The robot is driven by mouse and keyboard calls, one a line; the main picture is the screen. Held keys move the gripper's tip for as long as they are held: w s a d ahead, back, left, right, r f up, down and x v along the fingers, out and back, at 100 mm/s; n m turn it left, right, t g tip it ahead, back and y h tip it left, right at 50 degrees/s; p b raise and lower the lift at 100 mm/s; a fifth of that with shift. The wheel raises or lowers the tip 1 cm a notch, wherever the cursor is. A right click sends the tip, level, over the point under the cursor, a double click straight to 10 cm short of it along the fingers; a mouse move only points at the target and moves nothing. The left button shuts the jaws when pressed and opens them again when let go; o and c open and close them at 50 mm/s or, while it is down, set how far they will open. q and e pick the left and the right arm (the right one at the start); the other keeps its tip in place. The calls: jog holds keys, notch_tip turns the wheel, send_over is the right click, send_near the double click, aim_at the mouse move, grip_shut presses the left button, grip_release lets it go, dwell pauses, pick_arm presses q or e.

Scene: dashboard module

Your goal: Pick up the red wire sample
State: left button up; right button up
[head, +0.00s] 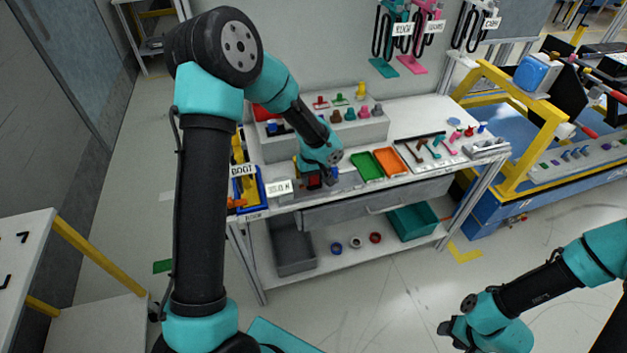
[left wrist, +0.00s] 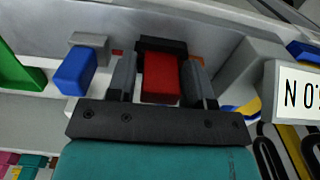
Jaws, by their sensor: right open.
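The red wire sample looks like a red block (left wrist: 161,78) with a dark piece behind it in the left wrist view. It also shows in the head view as a small red patch (head: 312,182) under my left gripper (head: 318,176). In the left wrist view the two fingers of my left gripper (left wrist: 160,82) stand on either side of the red block. Whether they press on it is not clear. A blue block (left wrist: 75,72) in a grey holder is beside it. My right gripper (head: 455,335) is at the lower right, open and far from the workbench.
A green tray (head: 368,168) and an orange tray (head: 391,161) lie right of my left gripper. A white label sign (head: 278,188) and a blue bin (head: 250,188) stand to its left. A grey step (head: 285,146) with coloured parts is behind. Bins stand on the lower shelf.

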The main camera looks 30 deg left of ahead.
pick_arm(q)
jog(key=c, duration=0.7)
jog(key=shift+r, duration=0.15)
jog(key=shift+c, duration=0.2)
jog(key=shift+r, duration=1.45)
jog(key=shift+s+d+r, duration=0.15)
jog(key=shift+s+r, duration=0.05)
jog(key=shift+s, duration=0.05)
jog(key=s+d+r, duration=0.1)
jog(key=s+d, duration=0.6)
jog(key=s, duration=0.6)
jog(key=shift+s+r, duration=0.2)
jog(key=shift+s, duration=0.15)
jog(key=shift+d, duration=0.1)
